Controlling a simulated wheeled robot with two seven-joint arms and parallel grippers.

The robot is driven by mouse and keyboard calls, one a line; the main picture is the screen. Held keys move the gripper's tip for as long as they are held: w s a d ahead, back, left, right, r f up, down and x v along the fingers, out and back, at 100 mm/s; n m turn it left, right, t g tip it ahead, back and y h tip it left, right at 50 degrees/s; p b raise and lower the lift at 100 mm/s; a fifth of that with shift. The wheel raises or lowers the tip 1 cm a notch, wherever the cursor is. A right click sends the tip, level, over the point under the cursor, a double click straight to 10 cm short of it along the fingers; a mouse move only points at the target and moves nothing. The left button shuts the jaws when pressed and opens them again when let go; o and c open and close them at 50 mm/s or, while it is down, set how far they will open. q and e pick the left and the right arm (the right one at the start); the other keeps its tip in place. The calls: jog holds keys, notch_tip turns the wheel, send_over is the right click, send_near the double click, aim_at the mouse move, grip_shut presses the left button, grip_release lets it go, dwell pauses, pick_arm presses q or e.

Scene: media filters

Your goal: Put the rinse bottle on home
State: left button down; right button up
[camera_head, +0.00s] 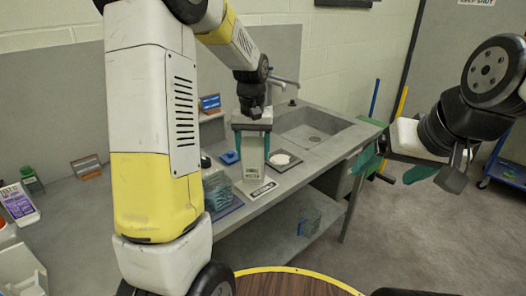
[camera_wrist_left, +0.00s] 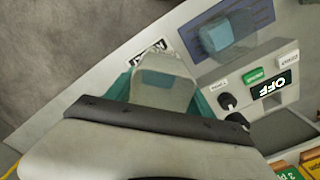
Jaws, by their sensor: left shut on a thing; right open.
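My left gripper (camera_head: 252,127) is shut on a pale, whitish bottle (camera_head: 252,158), which I take to be the rinse bottle. The bottle looks upright over the counter in front of the sink; I cannot tell whether its base touches. In the left wrist view the bottle (camera_wrist_left: 163,92) sits between the teal fingers, its lower part hidden by my gripper. A black-and-white label plate (camera_head: 262,190) lies at the counter's front edge, just before the bottle; its wording is unreadable. My right gripper (camera_head: 394,168) is open and empty, out to the right beyond the counter.
A sink (camera_head: 312,132) is set in the counter behind and right. A white round item (camera_head: 283,158) lies right of the bottle, a blue item (camera_head: 229,157) left. A clear bluish container (camera_head: 216,187) stands front left. The wrist view shows a control box with an OFF sign (camera_wrist_left: 272,87).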

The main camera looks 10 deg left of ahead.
pick_arm(q)
jog(key=shift+w+a+f, duration=0.1)
jog(key=shift+w+a, duration=0.1)
jog(key=shift+w, duration=1.05)
jog(key=shift+w+f, duration=0.15)
jog(key=shift+f, duration=1.6)
jog(key=shift+f, duration=0.2)
jog(key=shift+c, duration=1.9)
grip_release()
